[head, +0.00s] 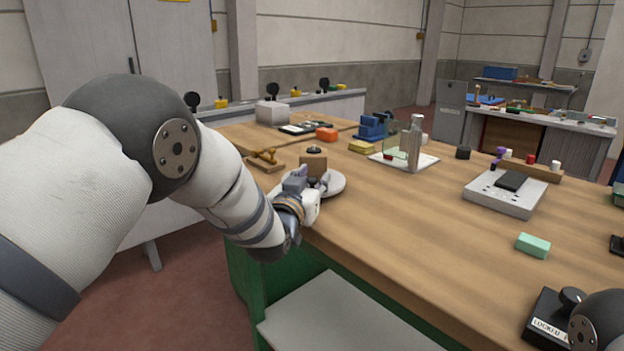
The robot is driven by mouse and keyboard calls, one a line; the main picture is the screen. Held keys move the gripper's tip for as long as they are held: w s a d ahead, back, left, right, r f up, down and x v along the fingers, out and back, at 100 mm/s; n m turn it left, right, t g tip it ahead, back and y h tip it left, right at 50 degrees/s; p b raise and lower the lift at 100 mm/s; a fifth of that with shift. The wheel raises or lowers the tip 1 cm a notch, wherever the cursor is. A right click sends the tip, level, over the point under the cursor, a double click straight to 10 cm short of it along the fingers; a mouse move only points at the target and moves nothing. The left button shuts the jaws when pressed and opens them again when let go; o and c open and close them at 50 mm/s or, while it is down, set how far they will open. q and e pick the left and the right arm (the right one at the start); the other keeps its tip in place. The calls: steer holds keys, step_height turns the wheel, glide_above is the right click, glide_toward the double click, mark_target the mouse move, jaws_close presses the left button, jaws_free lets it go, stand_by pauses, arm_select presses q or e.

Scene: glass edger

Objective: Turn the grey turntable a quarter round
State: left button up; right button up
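The turntable (336,184) is a pale grey disc near the left front edge of the wooden bench. A tan block (314,164) with a black knob on top stands at the disc, and its lower part is hidden by my gripper. My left gripper (312,184) is at the front left side of the disc, close in front of the block. Its fingers are small and partly overlap the block and disc, so I cannot tell whether they touch or are closed. My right gripper is not in view.
A wooden piece with pegs (264,158) lies left of the turntable. A grey device (505,196) and green block (533,244) lie right. The bench between is clear.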

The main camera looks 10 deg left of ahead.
arm_select(q)
steer(key=shift+r, duration=0.1)
steer(key=s+a, duration=0.1)
steer(key=s, duration=1.1)
steer(key=shift+a, duration=0.35)
